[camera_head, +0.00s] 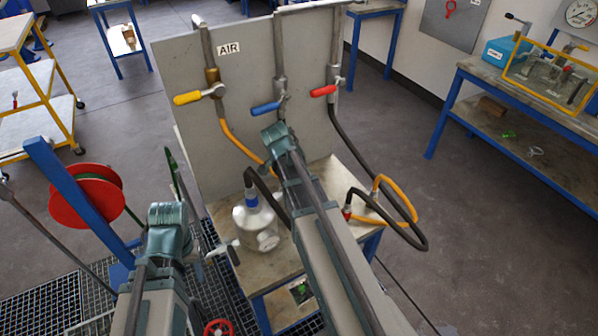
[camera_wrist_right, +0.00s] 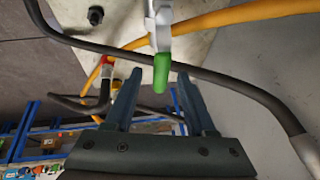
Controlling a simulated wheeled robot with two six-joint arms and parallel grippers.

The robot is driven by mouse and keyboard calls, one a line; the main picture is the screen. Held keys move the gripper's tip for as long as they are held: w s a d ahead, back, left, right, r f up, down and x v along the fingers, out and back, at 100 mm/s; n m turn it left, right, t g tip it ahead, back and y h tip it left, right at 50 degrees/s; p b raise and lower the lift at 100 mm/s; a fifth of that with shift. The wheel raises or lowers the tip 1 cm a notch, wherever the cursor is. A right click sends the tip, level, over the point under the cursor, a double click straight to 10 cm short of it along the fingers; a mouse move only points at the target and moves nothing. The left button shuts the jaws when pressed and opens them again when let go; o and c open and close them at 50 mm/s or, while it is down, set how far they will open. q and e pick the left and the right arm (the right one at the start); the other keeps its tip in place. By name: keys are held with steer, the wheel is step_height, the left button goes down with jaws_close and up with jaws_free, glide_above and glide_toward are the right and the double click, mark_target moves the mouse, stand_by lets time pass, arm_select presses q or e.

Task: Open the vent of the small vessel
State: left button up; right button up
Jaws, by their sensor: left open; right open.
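In the right wrist view, a metal fitting with a green-tipped lever (camera_wrist_right: 162,72) hangs between the fingers of my right gripper (camera_wrist_right: 158,84). The gripper is open, with one finger on each side of the lever. Contact cannot be told. In the head view my right arm hides this gripper.
A grey panel (camera_head: 250,55) carries yellow, blue and red valve levers. Black and orange hoses (camera_head: 408,215) loop off the table's right side. A red hose reel (camera_head: 87,195) stands at left. A workbench (camera_head: 500,95) is at right. The floor between is clear.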

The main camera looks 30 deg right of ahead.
steer(key=p+v, duration=1.2)
steer(key=v, duration=0.1)
steer(key=shift+a+r, duration=0.2)
steer(key=shift+r, duration=0.05)
steer(key=shift+s, duration=0.1)
steer(key=s+a+f+n+g+y, duration=0.1)
steer(key=s+a+n+y, duration=0.1)
steer(key=s+a+n, duration=0.55)
steer(key=s+a+f+n+y, duration=0.2)
steer(key=a+n, duration=0.2)
steer(key=n, duration=0.7)
steer(key=s+a+f+n+g+b, duration=0.1)
steer(key=s+a+f+n+b, duration=0.2)
steer(key=a+f+b, duration=0.7)
steer(key=shift+s+a+f+h+b, duration=0.4)
steer(key=shift+s+f+b, duration=0.2)
steer(key=shift+s+b, duration=0.5)
steer(key=shift+n, duration=0.25)
